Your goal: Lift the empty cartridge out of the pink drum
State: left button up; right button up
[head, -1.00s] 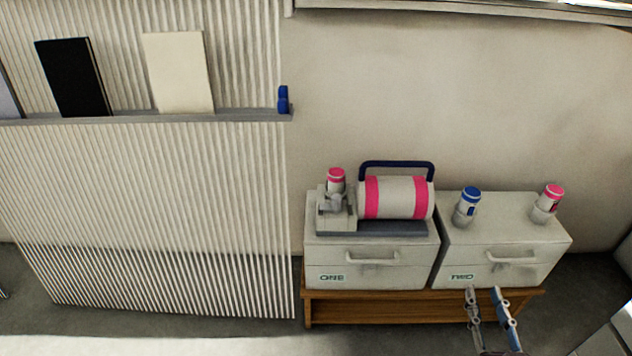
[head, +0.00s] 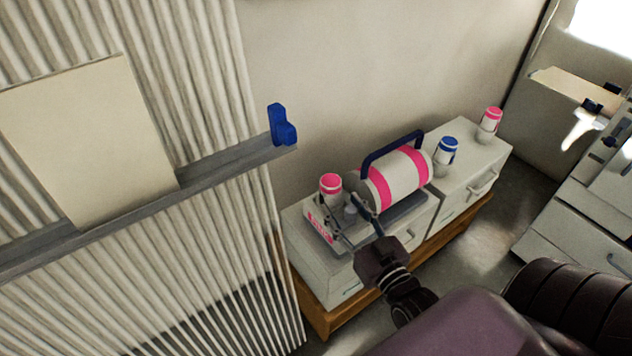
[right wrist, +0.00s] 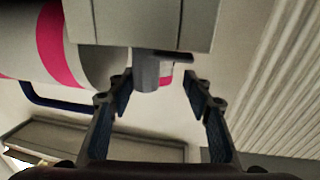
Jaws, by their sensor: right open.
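The pink drum (head: 403,184) is a white cylinder with two pink bands and a dark blue handle, lying on the left cabinet. A pink-topped cartridge (head: 330,185) stands upright in the grey unit at the drum's left end. My right gripper (head: 343,210) is at the front of that unit, open. In the right wrist view its fingers (right wrist: 157,86) are spread on either side of a grey round stub (right wrist: 146,72), with no clear contact. A small pink-and-white part shows behind the stub. The drum (right wrist: 48,42) fills the upper left there. My left gripper is out of view.
A blue-topped bottle (head: 446,152) and a pink-topped bottle (head: 489,124) stand on the right cabinet (head: 468,160). Both cabinets rest on a low wooden bench (head: 455,232). A ribbed panel (head: 215,250) with a grey ledge (head: 225,165) stands close on the left.

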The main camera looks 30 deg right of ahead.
aim_at(336, 195)
jog(key=shift+w+d, duration=0.15)
jog(key=shift+w, duration=0.25)
jog(key=shift+w+d+r, duration=0.15)
jog(key=shift+w, duration=0.6)
jog(key=w+b, duration=0.1)
jog(key=w, duration=0.3)
jog(key=shift+d, duration=0.15)
jog(key=shift+w, duration=0.4)
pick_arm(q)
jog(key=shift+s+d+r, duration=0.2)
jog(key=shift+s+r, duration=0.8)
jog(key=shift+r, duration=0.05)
pick_arm(e)
jog(key=c, duration=0.9)
jog(key=shift+c, duration=0.8)
